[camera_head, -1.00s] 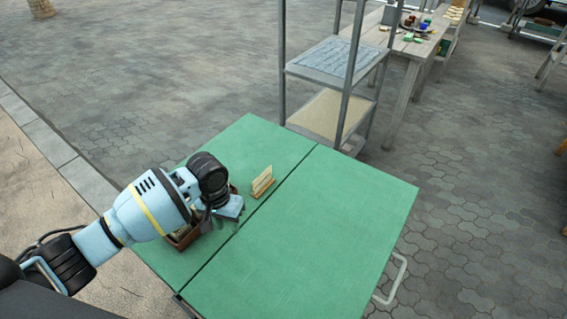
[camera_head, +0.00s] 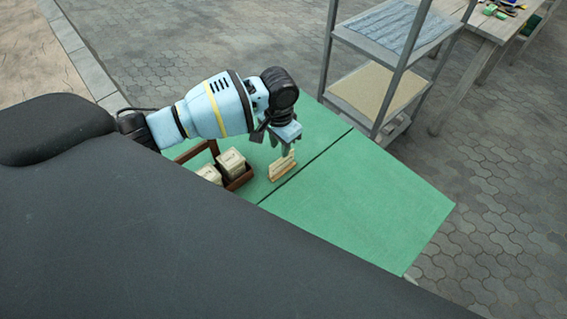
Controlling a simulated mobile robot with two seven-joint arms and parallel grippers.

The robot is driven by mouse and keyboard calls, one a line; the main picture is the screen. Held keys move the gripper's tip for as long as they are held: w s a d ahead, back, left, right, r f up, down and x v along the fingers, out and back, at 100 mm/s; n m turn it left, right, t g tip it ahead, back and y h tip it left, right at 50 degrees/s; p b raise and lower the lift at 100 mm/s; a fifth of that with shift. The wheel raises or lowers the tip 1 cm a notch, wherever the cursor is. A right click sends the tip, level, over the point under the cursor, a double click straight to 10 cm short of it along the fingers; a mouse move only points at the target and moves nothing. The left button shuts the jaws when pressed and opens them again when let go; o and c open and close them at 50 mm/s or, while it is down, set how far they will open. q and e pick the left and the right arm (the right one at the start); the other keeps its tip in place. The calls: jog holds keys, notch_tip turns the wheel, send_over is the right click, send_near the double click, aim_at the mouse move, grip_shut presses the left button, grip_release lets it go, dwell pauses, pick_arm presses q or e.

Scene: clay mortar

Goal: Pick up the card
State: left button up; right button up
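A small pale card (camera_head: 284,160) stands upright in a low wooden holder (camera_head: 281,173) on the green table (camera_head: 365,190). My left gripper (camera_head: 287,148) points down just above the card, at its top edge. The fingers are small and partly dark here, so I cannot tell whether they are apart or closed, or whether they touch the card. The card's base is hidden in the holder. My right gripper is out of view.
A brown wooden box (camera_head: 238,182) with pale blocks inside stands on the table left of the holder, under my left arm. A metal shelf rack (camera_head: 375,90) stands behind the table. The table's right half is clear.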

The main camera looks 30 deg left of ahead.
aim_at(282, 159)
pick_arm(q)
jog(key=shift+w+d+f+b, duration=0.15)
jog(key=shift+f+b, duration=0.1)
jog(key=shift+f, duration=1.6)
jog(key=shift+w+f+b, duration=0.15)
jog(key=shift+f+b, duration=0.1)
jog(key=shift+f, duration=1.6)
grip_shut()
